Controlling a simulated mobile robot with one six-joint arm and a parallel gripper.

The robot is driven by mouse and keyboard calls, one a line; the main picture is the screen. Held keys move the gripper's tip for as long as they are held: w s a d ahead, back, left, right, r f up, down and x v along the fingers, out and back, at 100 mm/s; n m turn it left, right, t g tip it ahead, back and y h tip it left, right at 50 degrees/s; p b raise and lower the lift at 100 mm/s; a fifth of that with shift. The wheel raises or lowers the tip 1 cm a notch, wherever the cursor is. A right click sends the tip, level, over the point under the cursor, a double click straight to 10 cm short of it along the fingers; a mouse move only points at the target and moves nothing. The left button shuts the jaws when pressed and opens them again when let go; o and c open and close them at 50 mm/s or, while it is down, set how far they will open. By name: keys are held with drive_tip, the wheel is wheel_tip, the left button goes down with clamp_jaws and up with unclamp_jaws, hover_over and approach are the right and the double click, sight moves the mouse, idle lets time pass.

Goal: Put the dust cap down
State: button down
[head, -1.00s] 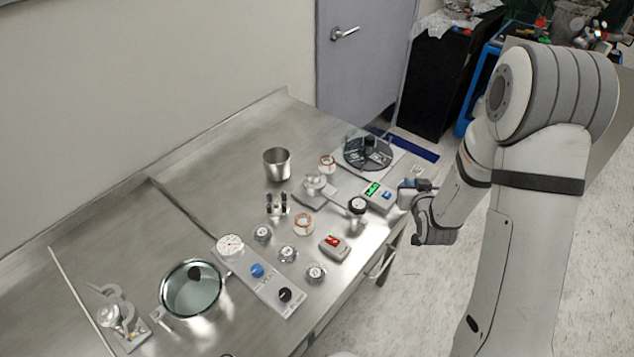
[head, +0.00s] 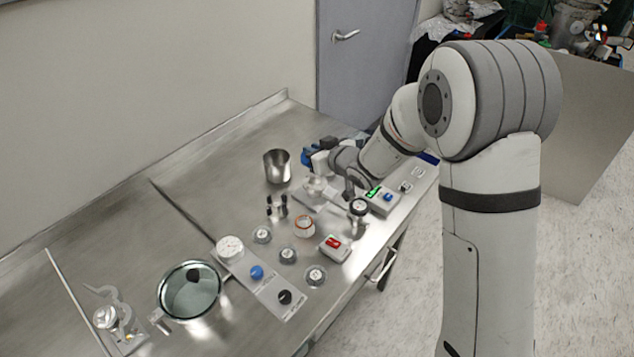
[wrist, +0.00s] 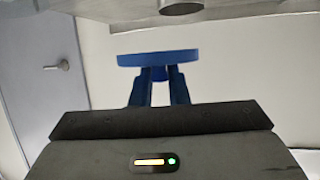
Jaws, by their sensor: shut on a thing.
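The dust cap (wrist: 157,58) is a flat blue disc, seen nearly edge-on in the wrist view. My gripper (wrist: 161,76) is shut on it, with the dark blue fingers at the middle of the disc. In the head view my gripper (head: 308,157) is over the back right part of the steel bench (head: 180,190), just right of a steel cup (head: 277,166). The cap is hard to tell from the blue fingers there. In the wrist view the cap appears apart from the bench surface.
A small fixture (head: 314,186) stands below my gripper's wrist. Knobs, gauges and a red-topped box (head: 334,247) crowd the bench front. A round glass-topped vessel (head: 189,290) is at the left. Bare bench lies left of and behind the cup.

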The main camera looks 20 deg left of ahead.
sight(315, 186)
wheel_tip(315, 186, down, 9)
drive_tip(key=shift+f+p, duration=0.2)
drive_tip(key=shift+p, duration=0.3)
drive_tip(key=c, duration=1.4)
unclamp_jaws()
drive_tip(key=shift+d, duration=0.1)
drive_tip(key=shift+f, duration=0.1)
